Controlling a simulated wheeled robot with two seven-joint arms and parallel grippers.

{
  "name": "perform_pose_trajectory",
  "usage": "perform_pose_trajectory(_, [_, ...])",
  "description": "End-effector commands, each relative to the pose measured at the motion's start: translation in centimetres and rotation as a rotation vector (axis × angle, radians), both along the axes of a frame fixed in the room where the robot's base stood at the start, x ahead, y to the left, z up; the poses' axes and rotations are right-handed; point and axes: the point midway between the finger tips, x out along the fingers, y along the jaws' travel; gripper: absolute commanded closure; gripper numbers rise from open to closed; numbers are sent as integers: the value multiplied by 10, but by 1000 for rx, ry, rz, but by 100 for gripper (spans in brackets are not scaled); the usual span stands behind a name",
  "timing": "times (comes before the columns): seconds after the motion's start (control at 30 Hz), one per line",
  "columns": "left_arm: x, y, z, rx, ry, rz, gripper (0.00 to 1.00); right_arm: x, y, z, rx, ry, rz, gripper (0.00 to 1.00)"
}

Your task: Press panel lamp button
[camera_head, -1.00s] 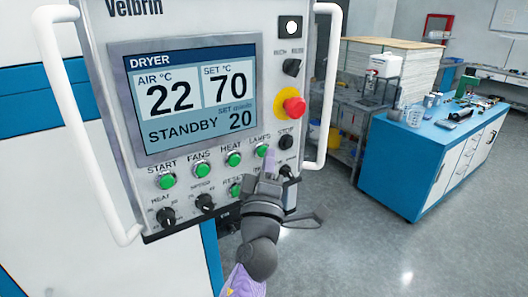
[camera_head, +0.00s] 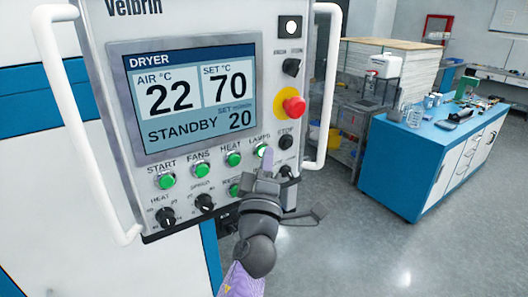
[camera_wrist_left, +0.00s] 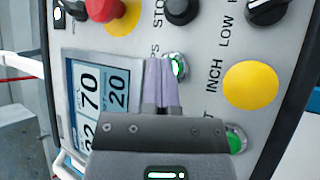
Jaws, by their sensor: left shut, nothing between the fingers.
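The control panel (camera_head: 185,170) carries a row of green buttons. The lamps button (camera_head: 262,151) is at the right end of that row, under a LAMPS label. My left gripper (camera_head: 267,158) is shut and empty, its pale purple fingertips at the lamps button's lower right edge. In the left wrist view, the shut fingers (camera_wrist_left: 159,82) lie right beside the green lamps button (camera_wrist_left: 178,66), covering part of it. The button shows a bright patch there. I cannot tell whether the tips touch it. My right gripper is not in view.
A red emergency knob on yellow (camera_head: 293,106) and a black stop button (camera_head: 286,142) are close by. The display (camera_head: 190,95) reads STANDBY. A white handle (camera_head: 325,90) borders the panel's right. A blue-topped bench (camera_head: 420,140) stands behind, with open floor before it.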

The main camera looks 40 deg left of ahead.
Motion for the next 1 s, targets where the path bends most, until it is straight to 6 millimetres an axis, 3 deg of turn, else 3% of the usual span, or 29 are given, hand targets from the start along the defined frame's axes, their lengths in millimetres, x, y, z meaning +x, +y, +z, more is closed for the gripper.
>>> perform_pose_trajectory(0.57, [-7,-15,-1,-1,0,0,100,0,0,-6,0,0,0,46])
perform_pose_trajectory(1.0, [-23,-54,-4,-6,3,-2,100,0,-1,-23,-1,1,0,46])
